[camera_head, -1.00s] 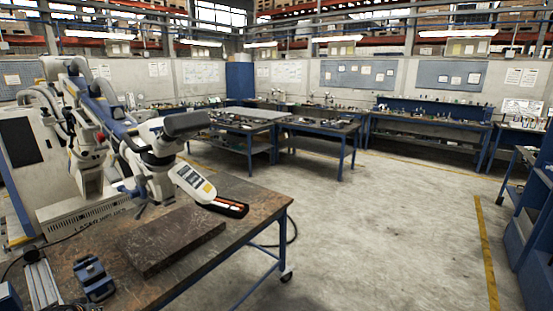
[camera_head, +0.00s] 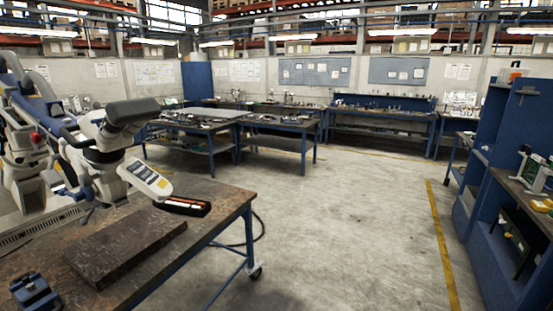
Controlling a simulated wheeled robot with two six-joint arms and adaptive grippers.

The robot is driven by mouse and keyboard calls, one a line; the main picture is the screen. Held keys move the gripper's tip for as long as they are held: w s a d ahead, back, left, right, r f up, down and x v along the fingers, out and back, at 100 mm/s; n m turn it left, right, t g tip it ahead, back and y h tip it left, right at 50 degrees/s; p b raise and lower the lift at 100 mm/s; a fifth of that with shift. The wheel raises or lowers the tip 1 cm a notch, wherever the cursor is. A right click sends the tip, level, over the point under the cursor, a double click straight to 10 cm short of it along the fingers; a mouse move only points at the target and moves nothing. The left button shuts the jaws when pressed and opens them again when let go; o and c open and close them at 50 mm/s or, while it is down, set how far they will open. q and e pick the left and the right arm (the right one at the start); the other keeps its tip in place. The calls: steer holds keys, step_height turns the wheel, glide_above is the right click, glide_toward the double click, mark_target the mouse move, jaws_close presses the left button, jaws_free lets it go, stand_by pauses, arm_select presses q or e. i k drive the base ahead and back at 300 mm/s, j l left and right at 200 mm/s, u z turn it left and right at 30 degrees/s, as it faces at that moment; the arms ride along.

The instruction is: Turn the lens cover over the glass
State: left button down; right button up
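I cannot tell which part of the head is the lens cover, and the glass cannot be made out. Neither of my grippers is in view.
The near workbench (camera_head: 226,204) holds a dark slab (camera_head: 125,245), a black tray (camera_head: 183,206) and a blue clamp-like block (camera_head: 35,292). Blue shelving (camera_head: 500,175) stands at the right. Open concrete floor (camera_head: 345,220) lies between. Other benches line the back.

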mark_target(85, 206)
steer(key=u, duration=1.4)
